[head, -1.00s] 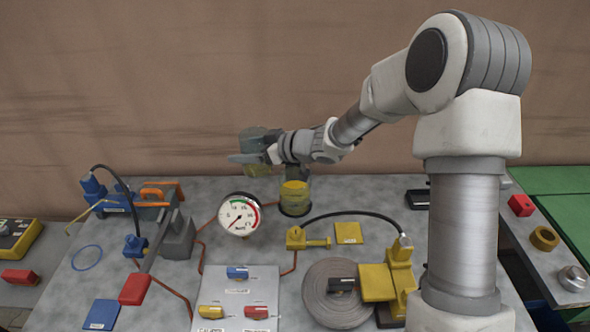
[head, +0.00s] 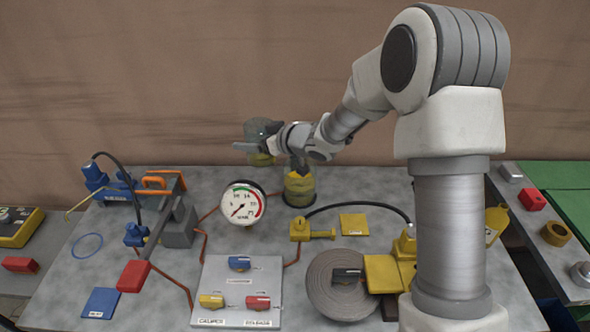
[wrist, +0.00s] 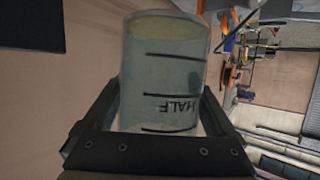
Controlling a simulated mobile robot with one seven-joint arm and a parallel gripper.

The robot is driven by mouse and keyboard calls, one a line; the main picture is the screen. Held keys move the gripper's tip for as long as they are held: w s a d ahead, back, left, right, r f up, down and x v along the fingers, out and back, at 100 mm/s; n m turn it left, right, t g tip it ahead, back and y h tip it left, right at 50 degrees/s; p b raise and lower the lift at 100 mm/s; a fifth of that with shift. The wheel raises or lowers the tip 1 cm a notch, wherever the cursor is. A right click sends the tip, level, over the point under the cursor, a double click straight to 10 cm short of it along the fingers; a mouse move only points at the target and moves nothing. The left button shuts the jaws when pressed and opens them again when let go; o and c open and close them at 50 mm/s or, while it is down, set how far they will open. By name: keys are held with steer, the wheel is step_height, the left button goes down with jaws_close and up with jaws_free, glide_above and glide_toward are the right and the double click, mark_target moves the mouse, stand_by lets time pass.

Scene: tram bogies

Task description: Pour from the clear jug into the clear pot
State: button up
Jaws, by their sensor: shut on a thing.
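The clear jug (head: 264,132) is in my gripper (head: 262,146), above the bench and up to the left of the pot in the head view.
A round gauge (head: 241,203) stands just left of the pot. A yellow fitting with a black hose (head: 358,205) is in front of it. A panel with coloured handles (head: 238,290) and a grey coil (head: 335,292) lie nearer.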

steer(key=f+m+t+h+b, duration=0.1)
steer(key=m+h+b, duration=0.1)
steer(key=b, duration=0.2)
steer(key=w+f+m+t+h+b, duration=0.1)
steer(key=m+t+h+b, duration=0.1)
steer(key=b, duration=0.3)
steer(key=f+m+t+h+b, duration=0.1)
steer(key=m+h+b, duration=0.1)
steer(key=b, duration=0.3)
steer(key=shift+w+a+m+t+h, duration=0.2)
steer(key=shift+m+t+h, duration=0.1)
steer(key=shift+m, duration=0.2)
steer(key=shift+b, duration=0.4)
